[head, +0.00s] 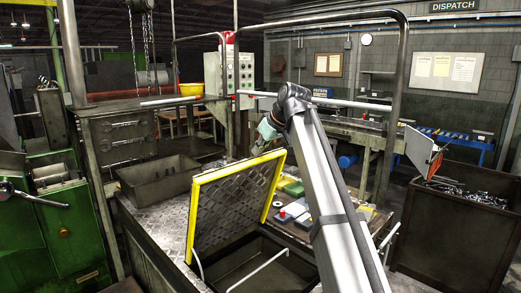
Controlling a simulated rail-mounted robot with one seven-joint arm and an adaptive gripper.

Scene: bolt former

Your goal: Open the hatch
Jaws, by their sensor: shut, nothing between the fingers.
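The hatch (232,200) is a diamond-plate lid with a yellow frame. In the head view it stands raised and tilted at the left of a dark rectangular opening (262,262) in the bench top. A pale rod shows at its lower left and another crosses the opening. My arm reaches up from the bottom right. My gripper (259,148) is at the lid's upper right edge, small and partly hidden, with its fingers shut and empty. I cannot tell whether it touches the frame.
An open metal bin (160,184) sits left of the lid. A tall rail frame (398,100) rises behind my arm. A crate of metal parts (455,228) stands at the right, green machinery (55,225) at the left.

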